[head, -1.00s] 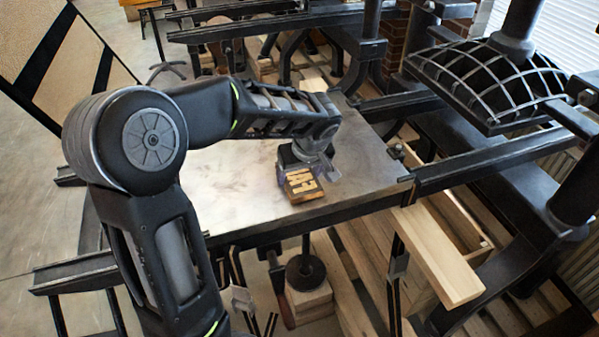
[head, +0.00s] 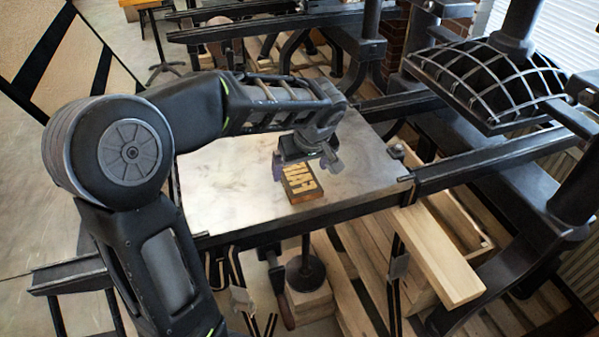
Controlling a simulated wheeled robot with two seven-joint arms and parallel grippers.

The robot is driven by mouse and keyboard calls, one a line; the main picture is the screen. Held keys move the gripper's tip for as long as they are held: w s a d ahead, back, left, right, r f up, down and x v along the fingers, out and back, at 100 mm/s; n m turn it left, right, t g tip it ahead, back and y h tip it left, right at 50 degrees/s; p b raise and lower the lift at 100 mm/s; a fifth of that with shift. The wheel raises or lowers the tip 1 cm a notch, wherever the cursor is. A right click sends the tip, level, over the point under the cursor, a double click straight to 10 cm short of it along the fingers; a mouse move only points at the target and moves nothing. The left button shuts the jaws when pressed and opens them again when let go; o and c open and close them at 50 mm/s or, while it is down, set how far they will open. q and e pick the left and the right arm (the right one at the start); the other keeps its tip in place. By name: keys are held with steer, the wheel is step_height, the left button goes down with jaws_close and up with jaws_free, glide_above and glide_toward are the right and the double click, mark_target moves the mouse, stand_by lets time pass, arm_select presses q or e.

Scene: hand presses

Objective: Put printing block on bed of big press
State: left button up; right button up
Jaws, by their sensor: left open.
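The printing block (head: 301,183) is a small wooden block with dark sides and pale raised letters on top. In the head view it lies on the flat grey bed of the big press (head: 230,190), close to the bed's front edge. My left gripper (head: 306,164) is open just above and behind the block, its fingers apart to either side of the block's far end. I see nothing held between them. The far end of the block is partly hidden by the gripper. My right gripper is not in view.
Black rails (head: 500,160) run from the bed to the right, under a dark ribbed platen (head: 490,80). A pale wooden plank (head: 435,255) sticks out at the lower right. Another press stands behind. The bed's left part is clear.

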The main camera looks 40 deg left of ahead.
arm_select(q)
steer(key=v, duration=0.8)
steer(key=shift+r+b, duration=0.25)
steer(key=shift+b, duration=0.1)
steer(key=shift+d, duration=0.1)
stand_by(2.2)
